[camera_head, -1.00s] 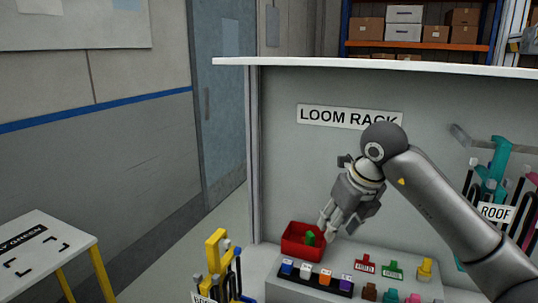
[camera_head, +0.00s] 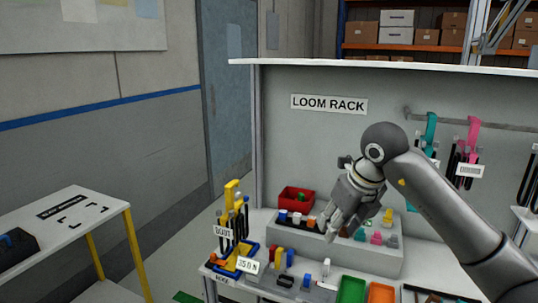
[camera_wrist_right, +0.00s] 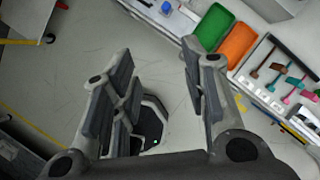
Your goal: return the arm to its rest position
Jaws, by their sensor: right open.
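My right arm comes in from the right in the head view. Its gripper (camera_head: 331,222) hangs in front of the loom rack, pointing down and left, near the row of connectors on the grey step. In the right wrist view the gripper (camera_wrist_right: 165,95) has its fingers spread wide with nothing between them; bare floor shows behind. My left gripper is not in either view.
A red bin (camera_head: 297,199) holds a green piece on the step. Green (camera_head: 352,290) and orange (camera_head: 381,293) trays sit at the front. A yellow stand (camera_head: 232,215) with cables is at left. A white table (camera_head: 60,222) stands farther left.

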